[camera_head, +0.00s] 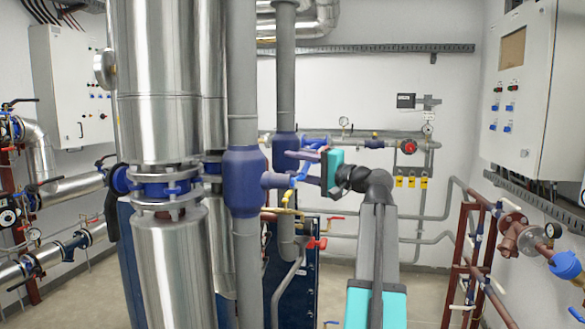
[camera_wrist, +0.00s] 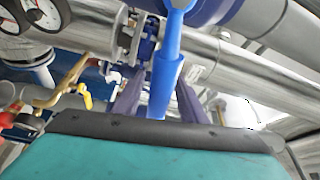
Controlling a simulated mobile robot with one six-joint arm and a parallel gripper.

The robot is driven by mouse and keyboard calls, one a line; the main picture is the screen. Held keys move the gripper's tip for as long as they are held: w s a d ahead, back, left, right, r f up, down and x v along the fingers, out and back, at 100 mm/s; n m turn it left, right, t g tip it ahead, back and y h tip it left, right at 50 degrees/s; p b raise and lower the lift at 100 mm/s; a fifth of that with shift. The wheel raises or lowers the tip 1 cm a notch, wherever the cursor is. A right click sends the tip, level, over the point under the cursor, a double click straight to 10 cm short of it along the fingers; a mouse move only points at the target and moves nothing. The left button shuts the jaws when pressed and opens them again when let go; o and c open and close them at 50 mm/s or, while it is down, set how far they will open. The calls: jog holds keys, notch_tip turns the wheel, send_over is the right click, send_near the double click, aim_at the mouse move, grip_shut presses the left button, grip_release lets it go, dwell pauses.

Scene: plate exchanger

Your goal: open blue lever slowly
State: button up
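The blue lever (camera_wrist: 165,78) comes down from the top of the wrist view and ends between the two purple fingers of my gripper (camera_wrist: 158,84). Bare gaps show on both sides of the lever, so the fingers look open around it and not closed on it. In the head view my gripper (camera_head: 303,167) reaches left from its teal body to the lever (camera_head: 302,171), beside the blue valve body (camera_head: 245,181) on the grey vertical pipe. The fingers partly hide the lever there. Contact between them cannot be told.
A yellow-handled brass valve (camera_wrist: 66,88) lies left of the fingers in the wrist view. A red-handled valve (camera_head: 317,243) sits below my gripper. Large silver insulated pipes (camera_head: 155,80) stand at left. A white control cabinet (camera_head: 522,85) hangs at right.

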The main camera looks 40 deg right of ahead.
jog(key=shift+s, duration=0.1)
jog(key=s+d+f+b, duration=0.1)
jog(key=s+d+b, duration=0.1)
jog(key=s, duration=1.1)
jog(key=shift+s+d+b, duration=0.15)
jog(key=shift+s+b, duration=0.05)
jog(key=shift+b, duration=0.4)
dwell(0.3)
